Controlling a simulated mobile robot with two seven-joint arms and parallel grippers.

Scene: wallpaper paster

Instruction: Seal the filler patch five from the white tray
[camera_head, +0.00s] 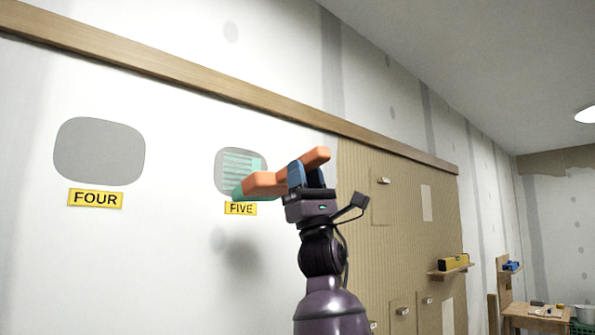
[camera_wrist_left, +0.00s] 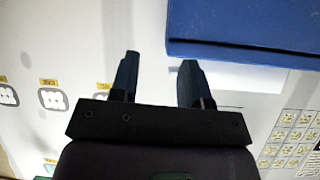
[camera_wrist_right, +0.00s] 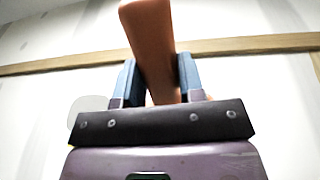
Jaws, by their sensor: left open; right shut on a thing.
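Filler patch five (camera_head: 228,162) is a grey rounded patch on the white wall, partly covered by pale green streaks. Its yellow FIVE label (camera_head: 240,209) is just below. My right gripper (camera_head: 306,177) is shut on an orange-handled tool (camera_head: 265,183) with a green end (camera_head: 238,191), which overlaps the patch's lower edge; I cannot tell whether it touches. The orange handle also shows between the fingers in the right wrist view (camera_wrist_right: 150,45). My left gripper (camera_wrist_left: 157,80) is open and empty, seen only in the left wrist view. I cannot identify the white tray.
Grey patch four (camera_head: 99,151) with its FOUR label (camera_head: 96,198) is at the left. A wooden rail (camera_head: 200,75) runs above the patches. A brown ribbed panel (camera_head: 395,215) stands to the right. A blue object (camera_wrist_left: 245,25) is beyond my left fingers.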

